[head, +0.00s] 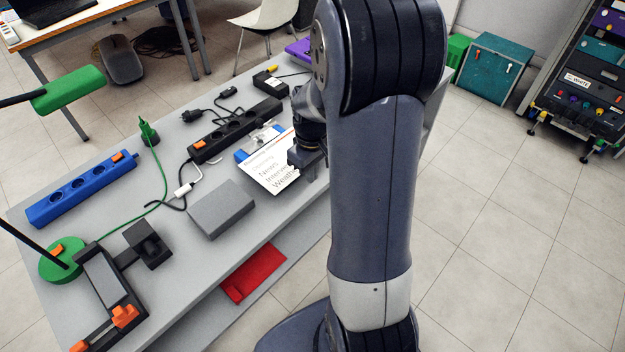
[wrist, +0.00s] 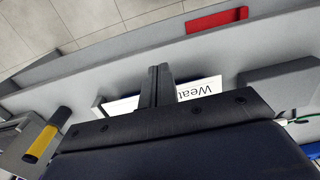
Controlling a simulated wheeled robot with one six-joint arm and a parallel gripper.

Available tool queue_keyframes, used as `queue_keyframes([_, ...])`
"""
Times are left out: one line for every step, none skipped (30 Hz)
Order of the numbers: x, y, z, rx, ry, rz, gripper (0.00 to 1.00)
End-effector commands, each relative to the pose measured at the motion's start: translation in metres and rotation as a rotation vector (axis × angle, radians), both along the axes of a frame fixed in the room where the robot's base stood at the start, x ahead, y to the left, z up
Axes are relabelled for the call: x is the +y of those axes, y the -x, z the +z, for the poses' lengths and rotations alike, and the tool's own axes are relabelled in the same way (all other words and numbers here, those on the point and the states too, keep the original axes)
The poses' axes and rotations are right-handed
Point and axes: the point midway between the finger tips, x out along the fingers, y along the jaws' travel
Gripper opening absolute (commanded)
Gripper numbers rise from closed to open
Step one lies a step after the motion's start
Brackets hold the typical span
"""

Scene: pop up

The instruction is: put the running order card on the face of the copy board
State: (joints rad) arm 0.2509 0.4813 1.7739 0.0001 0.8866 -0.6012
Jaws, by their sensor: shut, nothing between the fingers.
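The running order card (head: 268,167) is white with printed lines such as News and Weather. It lies on the grey table, and a blue clipboard-like piece with a metal clip (head: 262,138) shows at its far edge. My gripper (head: 303,172) is at the card's right end and hides part of it. In the wrist view my gripper's fingers (wrist: 160,68) are together and empty, across the card (wrist: 205,87). Contact with the card cannot be told. I cannot tell for certain which thing is the copy board; a black frame with a grey panel and orange clips (head: 104,272) stands at the table's near left.
A grey box (head: 221,209) lies left of the card. A black power strip (head: 234,131), a blue power strip (head: 82,188) and cables lie behind and left. A green lamp (head: 69,90) stands at the left. A red folder (head: 254,273) lies below the table's front edge.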

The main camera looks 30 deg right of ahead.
Motion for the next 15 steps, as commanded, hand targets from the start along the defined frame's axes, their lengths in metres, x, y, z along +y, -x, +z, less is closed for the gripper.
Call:
queue_keyframes([0.000, -0.001, 0.012, -0.006, 0.001, 0.000, 0.00])
queue_keyframes([0.000, -0.001, 0.017, -0.005, 0.001, 0.000, 0.00])
queue_keyframes([0.000, -0.001, 0.024, -0.006, 0.001, 0.000, 0.00])
queue_keyframes([0.000, -0.001, 0.028, -0.004, 0.001, 0.000, 0.00])
queue_keyframes([0.000, -0.001, 0.033, -0.004, 0.001, 0.000, 0.00])
queue_keyframes([0.000, -0.001, 0.038, -0.004, 0.001, 0.000, 0.00])
queue_keyframes([0.000, -0.001, 0.041, -0.003, 0.001, 0.000, 0.00])
queue_keyframes([0.000, -0.001, 0.044, -0.003, 0.001, 0.000, 0.00])
queue_keyframes([0.000, 0.000, 0.047, -0.002, 0.000, 0.000, 0.00])
queue_keyframes([0.000, 0.000, 0.049, -0.001, 0.001, 0.000, 0.00])
queue_keyframes([0.000, 0.000, 0.050, -0.001, 0.001, 0.000, 0.00])
queue_keyframes([0.000, 0.000, 0.051, -0.001, 0.000, 0.000, 0.00])
queue_keyframes([0.000, 0.000, 0.052, 0.000, 0.000, 0.000, 0.00])
queue_keyframes([0.000, 0.000, 0.052, 0.000, 0.000, 0.000, 0.00])
queue_keyframes([0.000, 0.000, 0.052, 0.000, 0.000, 0.000, 0.00])
